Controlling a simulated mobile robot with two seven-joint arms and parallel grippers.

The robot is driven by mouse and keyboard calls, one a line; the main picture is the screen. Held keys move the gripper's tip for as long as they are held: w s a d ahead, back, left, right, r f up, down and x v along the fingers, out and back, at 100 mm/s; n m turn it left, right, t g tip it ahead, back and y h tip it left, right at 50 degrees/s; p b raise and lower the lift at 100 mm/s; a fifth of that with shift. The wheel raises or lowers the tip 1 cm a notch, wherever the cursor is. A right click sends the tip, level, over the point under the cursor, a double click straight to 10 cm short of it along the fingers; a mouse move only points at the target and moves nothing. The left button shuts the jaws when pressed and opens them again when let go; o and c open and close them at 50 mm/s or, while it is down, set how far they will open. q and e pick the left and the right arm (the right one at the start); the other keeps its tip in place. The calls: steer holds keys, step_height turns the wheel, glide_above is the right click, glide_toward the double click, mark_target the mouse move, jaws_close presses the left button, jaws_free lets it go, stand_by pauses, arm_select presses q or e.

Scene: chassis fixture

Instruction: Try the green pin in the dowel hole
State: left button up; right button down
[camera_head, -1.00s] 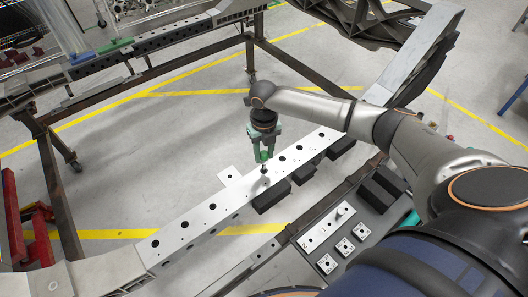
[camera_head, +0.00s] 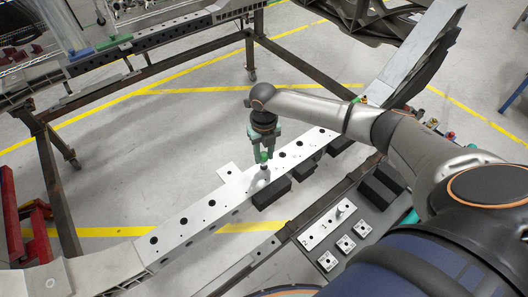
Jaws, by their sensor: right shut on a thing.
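A long pale beam (camera_head: 198,216) with a row of dark holes runs diagonally across the middle of the view. My right gripper (camera_head: 264,157) points down over the middle of the beam and is shut on the green pin (camera_head: 264,156). The pin's green top shows between the fingers, with its lower part just above or at the beam's top face. I cannot tell whether its tip is in a hole. The dowel hole under the pin is hidden by the gripper and pin. My left gripper is not in view.
Black blocks (camera_head: 272,193) sit along the beam's near side. A tray on the right holds a plate with an upright peg (camera_head: 341,207) and several small square blocks (camera_head: 346,243). A red stand (camera_head: 38,232) is at far left. Steel racks stand behind.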

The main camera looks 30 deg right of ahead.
stand_by(0.4)
steer(key=shift+c, duration=2.4)
jaws_free()
step_height(320, 180, up, 4)
steer(key=p, duration=0.4)
steer(key=shift+f, duration=0.15)
step_height(320, 180, up, 3)
steer(key=shift+f+p, duration=0.1)
steer(key=shift+p, duration=0.7)
steer(key=shift+w+r, duration=0.1)
steer(key=shift+r, duration=1.2)
